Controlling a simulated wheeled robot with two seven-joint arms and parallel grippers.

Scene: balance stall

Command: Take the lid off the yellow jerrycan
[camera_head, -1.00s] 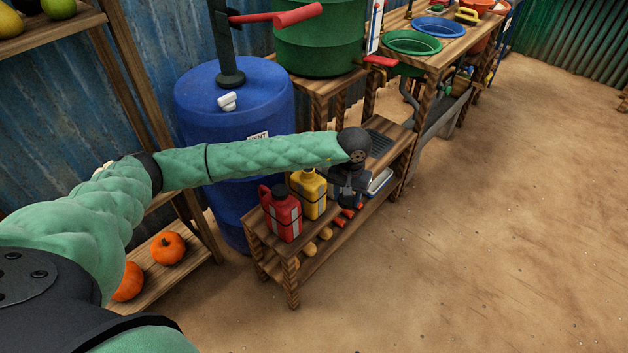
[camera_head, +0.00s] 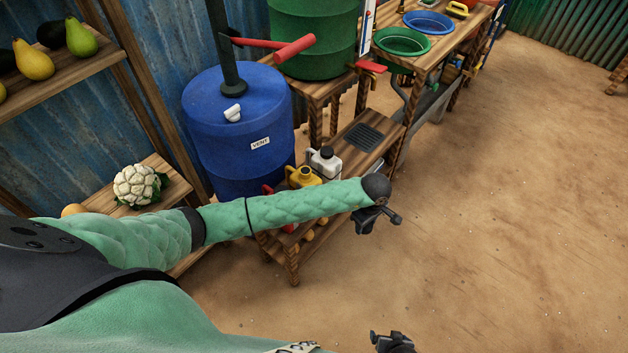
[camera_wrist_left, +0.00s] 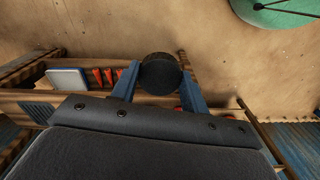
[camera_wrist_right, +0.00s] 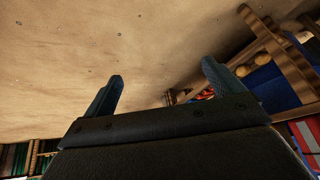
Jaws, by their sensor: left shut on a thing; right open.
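The yellow jerrycan (camera_head: 304,177) stands on the low wooden bench, its lower part hidden behind my left arm. Its neck shows yellow, with no dark lid visible on it. My left gripper (camera_head: 385,217) is in front of the bench, to the right of the jerrycan and apart from it. In the left wrist view its fingers are shut on a round black lid (camera_wrist_left: 160,73). My right gripper (camera_head: 391,341) is at the bottom edge of the head view. In the right wrist view its fingers (camera_wrist_right: 163,85) are apart and empty.
A red jerrycan (camera_head: 267,189) is mostly hidden by my arm. A blue barrel (camera_head: 237,130) stands behind the bench (camera_head: 357,147). The sandy floor (camera_head: 500,200) at right is clear.

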